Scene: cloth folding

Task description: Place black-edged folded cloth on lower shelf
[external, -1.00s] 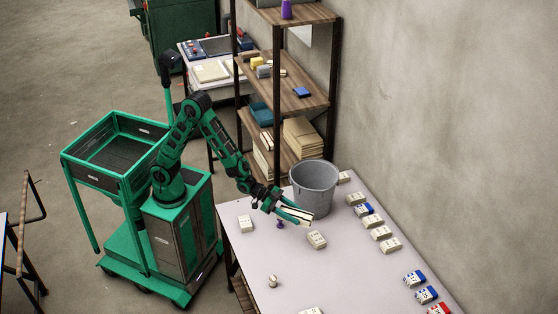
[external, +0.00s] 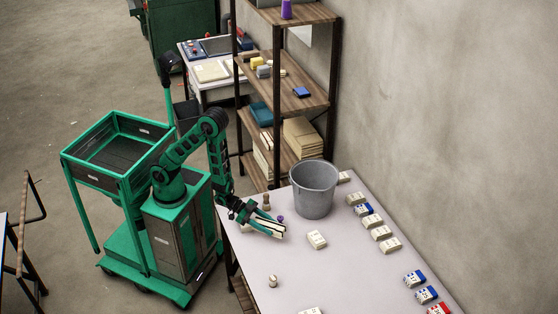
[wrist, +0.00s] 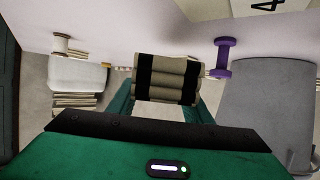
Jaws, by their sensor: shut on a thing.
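My gripper (external: 268,228) is shut on a folded cloth (external: 274,227), low over the left part of the table, left of the bucket. In the wrist view the cloth (wrist: 168,78) is a beige roll-like fold with two black bands, between the green fingers. I cannot tell whether it touches the table. The wooden rack stands behind the table. Its lower shelf (external: 284,158) carries a stack of beige folded cloths (external: 301,137) and a teal item (external: 261,113).
A grey bucket (external: 314,190) stands at the table's back. A purple spool (external: 280,218) and a wooden peg (external: 266,202) stand beside my gripper. A cream pack (external: 317,239) lies right of it. Several labelled packs line the wall side. The table's middle is largely clear.

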